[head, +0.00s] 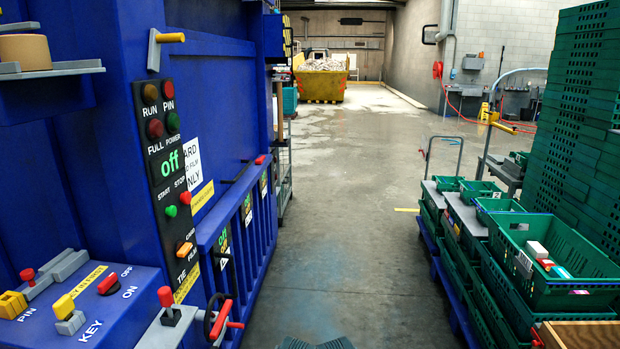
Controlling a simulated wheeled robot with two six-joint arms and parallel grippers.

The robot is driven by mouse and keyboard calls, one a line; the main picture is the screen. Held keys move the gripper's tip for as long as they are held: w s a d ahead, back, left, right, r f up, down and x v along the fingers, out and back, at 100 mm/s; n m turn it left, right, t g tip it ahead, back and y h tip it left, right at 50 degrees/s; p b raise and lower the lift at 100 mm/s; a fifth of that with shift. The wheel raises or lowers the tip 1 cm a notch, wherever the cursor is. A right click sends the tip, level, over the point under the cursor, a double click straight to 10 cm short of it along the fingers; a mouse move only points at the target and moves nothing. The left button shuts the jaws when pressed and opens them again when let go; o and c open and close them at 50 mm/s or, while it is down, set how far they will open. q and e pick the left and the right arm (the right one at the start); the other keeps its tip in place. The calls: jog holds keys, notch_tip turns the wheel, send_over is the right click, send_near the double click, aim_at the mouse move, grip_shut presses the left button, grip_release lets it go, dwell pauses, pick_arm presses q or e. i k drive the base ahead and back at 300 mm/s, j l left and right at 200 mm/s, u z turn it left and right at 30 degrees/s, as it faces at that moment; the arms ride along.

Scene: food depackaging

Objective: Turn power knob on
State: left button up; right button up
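A blue control box (112,313) at the lower left carries a red knob (108,284) between the labels OFF and ON. The knob's handle lies at a slant, and I cannot tell clearly which label it points to. A yellow key switch (66,309) marked KEY sits in front of it. Above, a black panel (160,190) on the blue machine reads FULL POWER, with a green "off" display (169,164). Its round RUN and PIN lamps look dark. Neither of my grippers is in view.
A red-handled lever (167,308) and a handwheel (217,318) stick out beside the box. A yellow skip (320,86) stands far back.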

aim_at(110, 285)
jog(key=u, duration=1.35)
